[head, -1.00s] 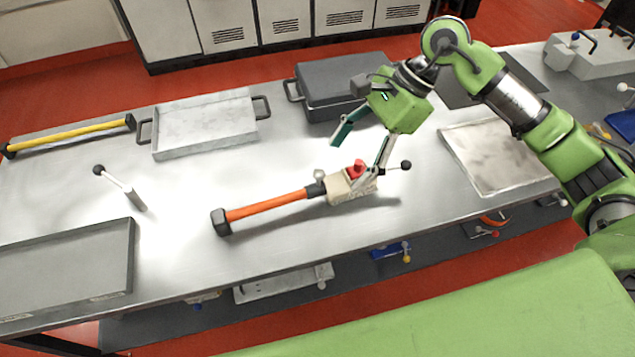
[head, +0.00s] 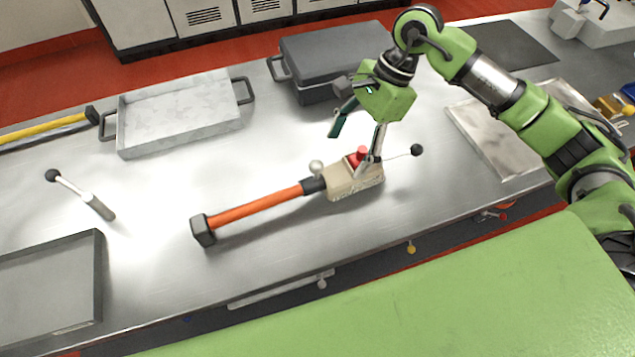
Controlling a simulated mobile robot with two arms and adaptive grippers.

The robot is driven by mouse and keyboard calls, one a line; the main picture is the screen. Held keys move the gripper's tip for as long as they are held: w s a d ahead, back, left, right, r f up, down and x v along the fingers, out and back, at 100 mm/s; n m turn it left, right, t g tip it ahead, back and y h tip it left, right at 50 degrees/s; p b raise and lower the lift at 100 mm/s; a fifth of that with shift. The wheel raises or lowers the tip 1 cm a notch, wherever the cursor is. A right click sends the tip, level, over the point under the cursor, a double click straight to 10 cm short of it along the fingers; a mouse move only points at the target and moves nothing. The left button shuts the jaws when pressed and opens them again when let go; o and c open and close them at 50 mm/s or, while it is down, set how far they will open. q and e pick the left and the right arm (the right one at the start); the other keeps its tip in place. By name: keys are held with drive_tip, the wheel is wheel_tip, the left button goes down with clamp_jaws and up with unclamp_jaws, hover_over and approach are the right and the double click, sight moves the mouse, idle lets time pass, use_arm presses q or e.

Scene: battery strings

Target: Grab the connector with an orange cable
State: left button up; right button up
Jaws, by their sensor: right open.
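My right gripper (head: 352,151) is open above the connector. One finger reaches down at the connector's right part, beside the red knob; whether it touches cannot be told. The other finger is higher and to the left, clear of the connector. My left gripper is not in view.
The metal table (head: 150,260) holds a light tray (head: 180,128) and a dark lidded case (head: 335,60) behind the connector. A grey tray (head: 50,290) and a small lever (head: 97,205) are on the left. A flat plate (head: 500,145) lies right, under my arm. Bare table surrounds the cable.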

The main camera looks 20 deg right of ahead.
sight(331, 176)
drive_tip(key=x, duration=0.5)
drive_tip(key=shift+p, duration=0.35)
drive_tip(key=p+x, duration=0.2)
drive_tip(key=x, duration=0.3)
drive_tip(key=shift+d, duration=0.1)
drive_tip(key=shift+w+f, duration=0.1)
drive_tip(key=shift+f, duration=0.2)
drive_tip(key=c, duration=1.5)
drive_tip(key=shift+r, duration=0.15)
drive_tip(key=c, duration=0.4)
drive_tip(key=shift+w+r, duration=0.1)
drive_tip(key=shift+r, duration=0.05)
